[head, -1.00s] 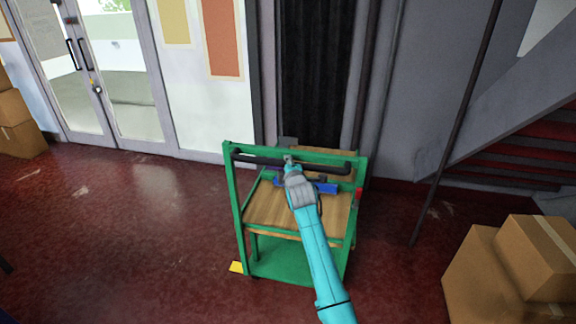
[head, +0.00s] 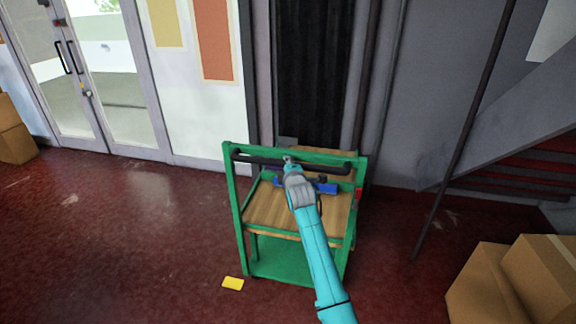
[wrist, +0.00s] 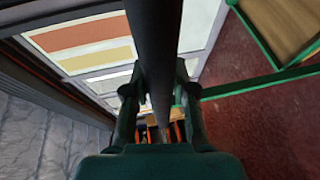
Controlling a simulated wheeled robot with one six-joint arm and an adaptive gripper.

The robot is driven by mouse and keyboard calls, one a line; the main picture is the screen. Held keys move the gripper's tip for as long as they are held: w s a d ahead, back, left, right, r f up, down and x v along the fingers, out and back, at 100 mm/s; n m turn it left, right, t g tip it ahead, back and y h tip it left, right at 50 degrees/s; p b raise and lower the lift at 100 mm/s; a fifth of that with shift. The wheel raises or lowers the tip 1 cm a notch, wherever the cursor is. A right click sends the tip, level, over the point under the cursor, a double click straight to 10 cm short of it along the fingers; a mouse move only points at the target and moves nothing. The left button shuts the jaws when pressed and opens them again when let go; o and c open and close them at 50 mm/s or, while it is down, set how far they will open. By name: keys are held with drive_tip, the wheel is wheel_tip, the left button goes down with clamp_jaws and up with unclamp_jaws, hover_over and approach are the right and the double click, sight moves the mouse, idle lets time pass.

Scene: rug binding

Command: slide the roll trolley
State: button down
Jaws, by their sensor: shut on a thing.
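The roll trolley has a green frame (head: 235,195), a wooden upper shelf (head: 270,212) and a green lower shelf (head: 290,264). A black handle bar (head: 257,161) runs along its top; it also shows as a dark bar in the wrist view (wrist: 154,35). My gripper (head: 290,160) is shut on the handle bar near its middle. In the wrist view my gripper's fingers (wrist: 157,80) stand on either side of the bar.
A yellow marker (head: 233,283) lies on the red floor (head: 130,230) left of the trolley. Cardboard boxes stand at the right (head: 545,268) and far left (head: 14,138). A dark slatted opening (head: 318,80) is behind the trolley. A slanted pole (head: 463,125) and stairs are at right.

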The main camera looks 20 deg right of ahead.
drive_tip(key=c, duration=0.9)
unclamp_jaws()
drive_tip(key=shift+s, duration=0.1)
drive_tip(key=v, duration=1.1)
drive_tip(key=shift+s+a+r, duration=0.1)
drive_tip(key=shift+s+a, duration=0.05)
drive_tip(key=shift+s, duration=0.2)
